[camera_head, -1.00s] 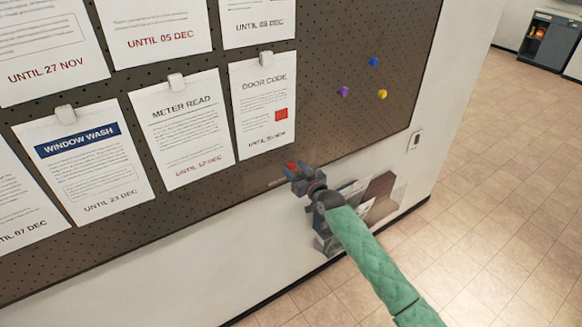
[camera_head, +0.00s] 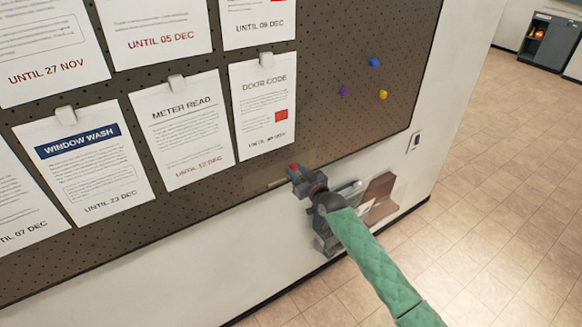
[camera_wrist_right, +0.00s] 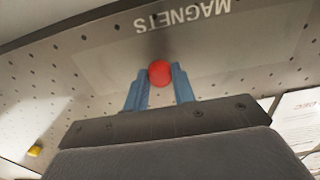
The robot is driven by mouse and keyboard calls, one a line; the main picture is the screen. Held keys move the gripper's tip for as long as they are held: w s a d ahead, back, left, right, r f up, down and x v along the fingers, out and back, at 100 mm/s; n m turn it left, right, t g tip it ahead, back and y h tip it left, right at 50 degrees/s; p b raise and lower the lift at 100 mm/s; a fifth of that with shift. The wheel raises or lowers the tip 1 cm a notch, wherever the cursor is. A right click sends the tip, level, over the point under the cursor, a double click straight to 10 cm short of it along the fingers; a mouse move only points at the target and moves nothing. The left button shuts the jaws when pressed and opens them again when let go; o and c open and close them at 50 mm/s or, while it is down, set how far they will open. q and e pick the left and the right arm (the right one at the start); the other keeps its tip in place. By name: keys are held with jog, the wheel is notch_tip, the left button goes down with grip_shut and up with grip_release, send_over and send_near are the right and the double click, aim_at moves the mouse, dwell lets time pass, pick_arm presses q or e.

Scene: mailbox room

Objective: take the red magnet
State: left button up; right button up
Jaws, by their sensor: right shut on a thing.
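The red magnet (camera_head: 292,166) is at the lower edge of the dark pegboard (camera_head: 330,100), below the DOOR CODE notice. My right gripper (camera_head: 297,172) is at it, its arm coming up from the lower right. In the right wrist view the round red magnet (camera_wrist_right: 160,73) sits between the two blue fingertips (camera_wrist_right: 160,82), which are shut on it. Behind it is a pale strip (camera_wrist_right: 215,45) lettered MAGNETS. Whether the magnet still touches the board cannot be told. My left gripper is not in view.
Blue (camera_head: 374,62), purple (camera_head: 343,91) and yellow (camera_head: 383,95) magnets are on the board's right part. Clipped notices (camera_head: 262,105) cover its left. A wall holder with a brown item (camera_head: 378,190) is below, beside my right arm. Open tiled floor lies to the right.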

aim_at(295, 170)
jog(key=shift+s+d, duration=0.25)
jog(key=shift+s, duration=0.05)
jog(key=shift+s+d, duration=0.35)
jog(key=shift+s, duration=0.15)
jog(key=shift+s+d+p, duration=0.2)
jog(key=shift+p, duration=0.15)
jog(key=shift+p+v, duration=0.3)
jog(key=shift+v, duration=0.7)
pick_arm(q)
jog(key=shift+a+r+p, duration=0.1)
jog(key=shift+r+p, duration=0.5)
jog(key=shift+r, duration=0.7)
pick_arm(e)
jog(key=shift+v, duration=2.35)
jog(key=shift+r, duration=0.1)
